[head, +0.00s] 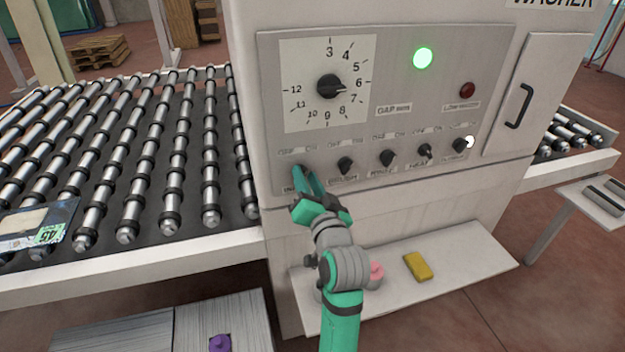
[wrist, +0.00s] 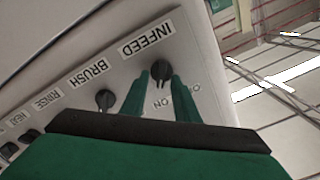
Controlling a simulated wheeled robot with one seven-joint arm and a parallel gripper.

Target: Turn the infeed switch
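The infeed switch (wrist: 161,70) is a small black rotary knob beside its INFEED label, upside down in the wrist view. It is the leftmost knob in the lower row of the washer's panel (head: 385,115). In the head view my gripper (head: 305,177) mostly hides it. In the wrist view my green gripper (wrist: 161,79) has its two fingertips apart, one on each side of the knob, with small gaps showing. Whether either tip touches it is unclear. OFF and ON marks are partly visible by the fingers. The knob's pointer direction is hard to tell.
The brush knob (head: 346,166) is just right of my gripper, with more knobs beyond it. A large gap dial (head: 329,87) and a lit green lamp (head: 422,58) are above. A shelf with a yellow block (head: 418,266) is below; a roller conveyor (head: 150,150) is left.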

